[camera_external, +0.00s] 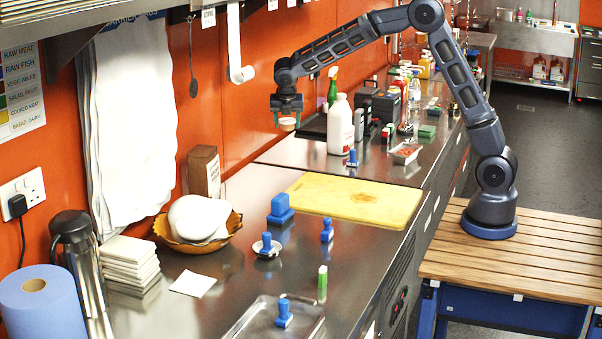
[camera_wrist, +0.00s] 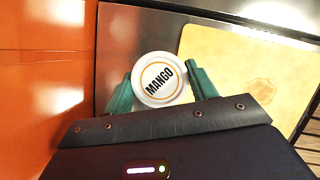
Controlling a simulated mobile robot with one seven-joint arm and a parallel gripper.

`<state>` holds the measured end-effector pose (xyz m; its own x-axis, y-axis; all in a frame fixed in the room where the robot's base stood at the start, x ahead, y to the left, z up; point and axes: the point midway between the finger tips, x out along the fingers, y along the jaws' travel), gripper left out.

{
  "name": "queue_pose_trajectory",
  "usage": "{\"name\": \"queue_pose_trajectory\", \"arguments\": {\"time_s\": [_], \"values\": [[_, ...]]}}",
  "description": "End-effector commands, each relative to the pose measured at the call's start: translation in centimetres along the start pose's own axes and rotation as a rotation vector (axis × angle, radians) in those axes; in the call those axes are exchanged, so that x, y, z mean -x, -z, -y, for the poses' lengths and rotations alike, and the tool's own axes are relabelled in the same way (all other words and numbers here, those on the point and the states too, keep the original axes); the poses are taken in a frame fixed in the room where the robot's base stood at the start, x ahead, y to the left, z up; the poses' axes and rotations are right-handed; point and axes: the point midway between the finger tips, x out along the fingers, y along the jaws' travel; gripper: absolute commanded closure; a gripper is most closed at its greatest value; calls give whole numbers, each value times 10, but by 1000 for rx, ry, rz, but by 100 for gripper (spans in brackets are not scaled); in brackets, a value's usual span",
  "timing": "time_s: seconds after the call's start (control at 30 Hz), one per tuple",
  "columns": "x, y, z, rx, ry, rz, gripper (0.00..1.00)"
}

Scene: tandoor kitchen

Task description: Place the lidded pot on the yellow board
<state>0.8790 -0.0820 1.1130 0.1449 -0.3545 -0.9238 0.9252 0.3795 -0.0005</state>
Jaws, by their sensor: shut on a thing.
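The lidded pot (camera_external: 287,124) is small, with a white lid marked MANGO that shows in the wrist view (camera_wrist: 158,80). My gripper (camera_external: 288,117) is shut on it, with one green finger on each side. The pot is held in the air above the steel counter, near the orange wall. The pot's underside is hidden in the wrist view.
Blue-handled stamps (camera_external: 281,208) stand at the board's near side. A white bottle (camera_external: 340,125) and a red-filled tray (camera_external: 405,154) stand beyond it. A bowl with white dough (camera_external: 198,220) is at the left. The board's top is bare.

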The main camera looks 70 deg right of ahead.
Motion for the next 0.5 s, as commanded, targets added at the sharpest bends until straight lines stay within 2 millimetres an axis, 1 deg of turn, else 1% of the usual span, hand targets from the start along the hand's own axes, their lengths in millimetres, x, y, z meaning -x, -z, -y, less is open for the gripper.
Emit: {"name": "queue_pose_trajectory", "arguments": {"time_s": [0.03,0.17,0.27,0.4,0.5], "values": [[6,9,16,-53,22,1,66],[19,32,57,-212,89,2,66],[27,50,91,-342,143,1,66],[38,75,143,-532,222,2,66],[45,91,177,-656,273,1,66]]}}
